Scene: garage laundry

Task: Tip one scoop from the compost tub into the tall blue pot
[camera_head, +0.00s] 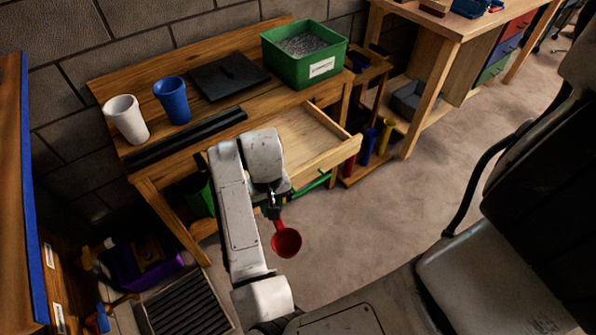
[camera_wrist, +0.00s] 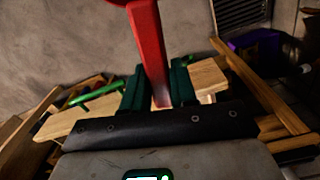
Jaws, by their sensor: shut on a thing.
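The green compost tub (camera_head: 295,70) with a white label stands at the back right of the wooden bench, filled with grey granular material. The tall blue pot (camera_head: 172,100) stands upright at the bench's left, next to a white pot (camera_head: 125,120). My gripper (camera_head: 273,208) is in front of the bench's open drawer, apart from tub and pot. It is shut on the handle of a red scoop (camera_head: 286,241), whose round bowl hangs over the floor. In the wrist view the red handle (camera_wrist: 150,50) sits between my green fingertips (camera_wrist: 158,88); the bowl is mostly cut off.
The bench's drawer (camera_head: 325,150) is pulled out and looks empty. A black flat board (camera_head: 228,76) and a dark rail (camera_head: 188,139) lie on the bench. The floor between is clear.

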